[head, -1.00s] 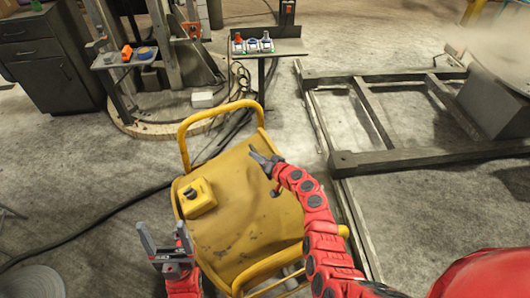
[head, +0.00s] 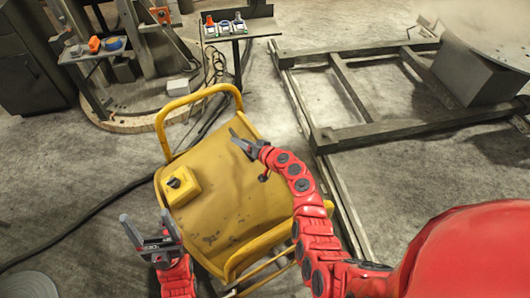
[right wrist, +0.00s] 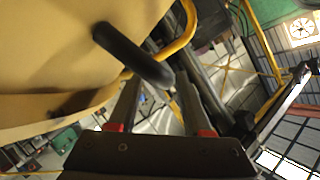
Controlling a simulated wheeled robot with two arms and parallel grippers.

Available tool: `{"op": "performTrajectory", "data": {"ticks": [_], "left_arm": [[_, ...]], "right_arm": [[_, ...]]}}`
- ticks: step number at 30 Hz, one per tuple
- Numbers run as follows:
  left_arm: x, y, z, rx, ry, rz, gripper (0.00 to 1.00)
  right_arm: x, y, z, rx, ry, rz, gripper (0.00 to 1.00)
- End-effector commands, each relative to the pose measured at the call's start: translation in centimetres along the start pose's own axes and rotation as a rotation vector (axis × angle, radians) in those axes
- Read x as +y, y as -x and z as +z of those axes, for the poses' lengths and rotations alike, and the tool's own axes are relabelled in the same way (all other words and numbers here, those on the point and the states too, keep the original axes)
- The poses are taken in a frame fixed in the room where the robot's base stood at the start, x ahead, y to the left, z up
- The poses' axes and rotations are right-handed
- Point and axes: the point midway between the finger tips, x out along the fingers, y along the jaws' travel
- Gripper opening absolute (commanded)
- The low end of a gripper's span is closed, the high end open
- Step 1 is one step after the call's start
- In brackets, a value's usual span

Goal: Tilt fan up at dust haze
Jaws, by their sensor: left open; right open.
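The fan is a yellow drum (head: 225,200) in a yellow tube frame (head: 205,95), standing in front of me. A yellow box with a black knob (head: 180,186) sits on the drum's left. My right gripper (head: 238,142) is open near the drum's far right edge. In the right wrist view, a black rounded handle (right wrist: 135,55) sticks out from the drum (right wrist: 80,40), close to the open fingers (right wrist: 155,95); I cannot tell if they touch. My left gripper (head: 146,216) is open and empty, left of the drum. Pale dust haze (head: 470,18) hangs at the upper right.
A small stand with coloured items (head: 227,30) is at the back. A second shelf (head: 92,50) stands left of it by a column on a round base. A dark metal frame (head: 380,135) lies on the right floor. A black cable (head: 85,220) crosses the left floor.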

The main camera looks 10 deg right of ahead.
Motion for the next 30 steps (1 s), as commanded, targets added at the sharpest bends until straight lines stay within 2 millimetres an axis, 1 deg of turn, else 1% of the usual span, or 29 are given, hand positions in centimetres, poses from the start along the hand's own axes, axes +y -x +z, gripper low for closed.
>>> {"op": "performTrajectory", "data": {"ticks": [1,7,9,21,25,30], "left_arm": [[0.0,-0.1,0.0,0.0,0.0,0.0,0.77],[0.0,0.4,0.1,0.0,0.0,0.0,0.77],[0.0,0.7,0.1,0.0,0.0,0.0,0.77],[0.1,2.5,0.4,0.0,0.0,0.0,0.77],[0.1,2.9,0.5,0.0,0.0,0.0,0.77],[0.1,3.1,0.5,0.0,0.0,0.0,0.77]], "right_arm": [[0.1,0.8,-0.1,0.004,0.003,0.005,0.5],[0.2,4.0,-0.1,0.005,0.003,0.006,0.5],[0.3,5.2,0.2,0.002,0.0,0.004,0.5],[0.2,12.4,0.2,0.002,0.002,0.006,0.5],[0.2,14.1,0.0,0.004,0.001,0.006,0.5],[0.1,15.1,0.0,0.0,0.001,0.004,0.5]]}}
